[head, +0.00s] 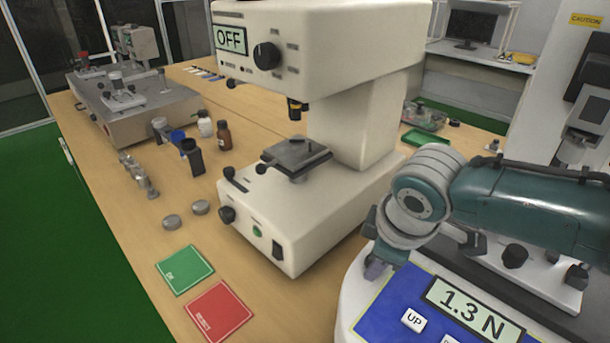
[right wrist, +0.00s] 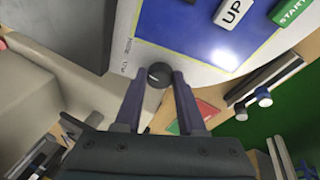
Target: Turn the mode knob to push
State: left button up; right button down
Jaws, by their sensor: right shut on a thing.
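The mode knob (right wrist: 158,75) is a small round black knob on the white edge of the force tester, beside its blue panel (right wrist: 195,30). My right gripper (right wrist: 158,80) is shut on it, one dark finger on each side. A pale mark shows on the knob's face; the small lettering beside it is too blurred to read. In the head view my right gripper (head: 374,268) points down at the tester's left edge, and the knob is hidden there. The tester's display (head: 472,307) reads 1.3 N. My left gripper is not in view.
A cream instrument (head: 350,140) with an OFF display and its own black dial stands left of my right arm. A green card (head: 184,269) and a red card (head: 219,311) lie on the wooden bench. Bottles and metal weights stand farther left.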

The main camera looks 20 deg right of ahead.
jog(key=shift+a+m+p, duration=0.1)
jog(key=shift+m+p, duration=0.35)
jog(key=shift+m, duration=0.75)
jog(key=shift+h, duration=0.3)
jog(key=c, duration=0.5)
grip_release()
jog(key=p+v, duration=0.4)
jog(key=v, duration=0.6)
jog(key=shift+s, duration=0.2)
jog(key=shift+f, duration=0.1)
